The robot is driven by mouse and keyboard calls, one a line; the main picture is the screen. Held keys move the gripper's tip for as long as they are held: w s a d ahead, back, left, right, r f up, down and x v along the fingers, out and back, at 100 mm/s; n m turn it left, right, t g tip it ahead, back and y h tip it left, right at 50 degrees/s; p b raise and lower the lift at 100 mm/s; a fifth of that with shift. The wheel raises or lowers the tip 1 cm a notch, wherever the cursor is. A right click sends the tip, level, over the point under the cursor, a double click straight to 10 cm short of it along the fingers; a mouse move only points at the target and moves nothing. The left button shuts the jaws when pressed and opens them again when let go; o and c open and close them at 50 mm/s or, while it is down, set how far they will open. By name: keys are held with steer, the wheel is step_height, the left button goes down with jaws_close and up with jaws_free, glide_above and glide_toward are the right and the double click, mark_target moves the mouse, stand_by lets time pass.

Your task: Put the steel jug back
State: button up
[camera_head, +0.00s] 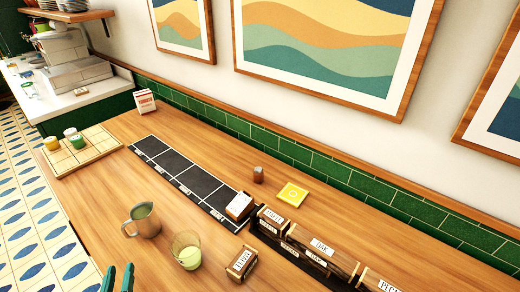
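The steel jug (147,224) stands upright on the wooden counter, left of the lower centre, with its handle towards the lower left. Its inside looks greenish; I cannot tell whether that is liquid. My gripper (118,277) shows only as two teal fingertips at the bottom edge, below and left of the jug. The tips are apart with nothing seen between them, and they do not touch the jug. A black strip (177,172) with white-lined, labelled sections lies behind the jug; its labels are too small to read.
A glass with pale green content (190,259) stands close right of the jug. A small labelled block (242,263) is beyond it. Labelled wooden boxes (320,249) line the right. A wooden tray (97,151) with small cups is at left. A yellow square (293,194) lies near the wall.

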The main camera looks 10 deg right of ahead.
steer(key=w+d+r+m+h, duration=0.5)
steer(key=w+r+m+h, duration=0.1)
steer(key=w+r, duration=0.15)
steer(key=w+d+r+m+g+h, duration=0.2)
steer(key=d+r+m+g+h, duration=0.1)
steer(key=d+r+m+g, duration=0.5)
steer(key=w+d+r+m+g+h, duration=0.25)
steer(key=d+r+m, duration=0.35)
steer(key=d+r, duration=0.55)
steer(key=s+d+r+m+g+y, duration=0.2)
steer(key=s+d+r+m+g, duration=0.15)
steer(key=d, duration=0.35)
steer(key=s+d+r+m+g+y, duration=0.1)
steer(key=s+d+r+m+g, duration=0.1)
steer(key=s+d+r+m, duration=0.25)
steer(key=s+d+r+m+t+y, duration=0.2)
steer(key=s+m+y, duration=0.1)
steer(key=s+m, duration=0.1)
steer(key=s+d+r+m+t+y, duration=0.1)
steer(key=s+d+r+m+y, duration=0.2)
steer(key=s+m, duration=0.2)
steer(key=shift+s+t, duration=0.4)
steer(key=shift+s, duration=0.25)
